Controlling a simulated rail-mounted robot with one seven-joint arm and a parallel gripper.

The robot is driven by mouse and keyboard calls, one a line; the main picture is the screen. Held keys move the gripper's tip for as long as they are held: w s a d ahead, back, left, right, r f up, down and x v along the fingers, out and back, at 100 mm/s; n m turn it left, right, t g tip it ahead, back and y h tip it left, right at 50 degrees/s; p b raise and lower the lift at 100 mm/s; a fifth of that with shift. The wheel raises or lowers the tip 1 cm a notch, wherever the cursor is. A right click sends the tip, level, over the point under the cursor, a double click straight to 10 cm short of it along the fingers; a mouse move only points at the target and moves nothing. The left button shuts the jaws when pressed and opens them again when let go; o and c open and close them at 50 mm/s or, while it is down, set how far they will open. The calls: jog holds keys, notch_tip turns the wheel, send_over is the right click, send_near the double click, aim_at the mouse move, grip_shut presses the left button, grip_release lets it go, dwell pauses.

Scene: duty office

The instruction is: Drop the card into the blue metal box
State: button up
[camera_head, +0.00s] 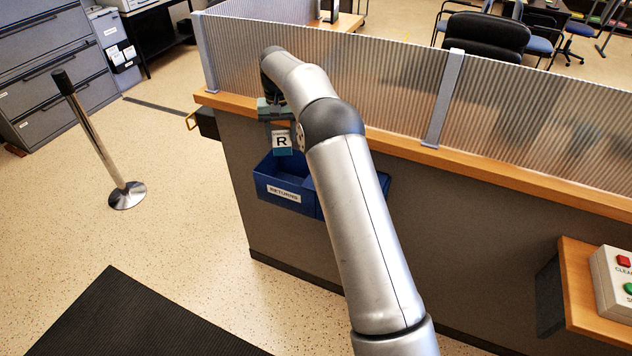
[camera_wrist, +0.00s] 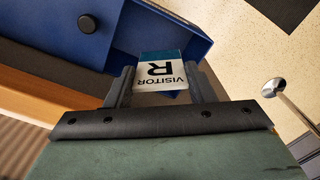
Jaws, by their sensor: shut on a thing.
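The card (camera_head: 282,142) is a white and teal visitor badge marked with a large R. It also shows in the wrist view (camera_wrist: 160,73), with its printing upside down. My gripper (camera_wrist: 158,80) is shut on the card, with one finger at each side edge. The blue metal box (camera_head: 305,203) is fixed to the outside of the counter and carries a RETURNS label. In the head view the card hangs above the box's left part. In the wrist view the box's open compartment (camera_wrist: 200,42) lies beyond the card. My arm hides part of the box's right side.
A wooden counter ledge (camera_head: 385,145) with a ribbed clear screen (camera_head: 390,95) runs behind the box. A metal post (camera_head: 95,135) stands on the open floor at left. A black mat (camera_head: 130,320) lies in front. A button panel (camera_head: 612,283) sits at right.

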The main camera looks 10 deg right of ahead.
jog(key=w+d+m, duration=0.1)
jog(key=w+d, duration=0.1)
jog(key=d, duration=0.3)
jog(key=shift+s+d+f+p, duration=0.1)
jog(key=shift+f+p, duration=0.2)
jog(key=shift+f, duration=2.25)
jog(key=o, duration=1)
notch_tip(320, 180, up, 12)
jog(key=shift+b, duration=0.4)
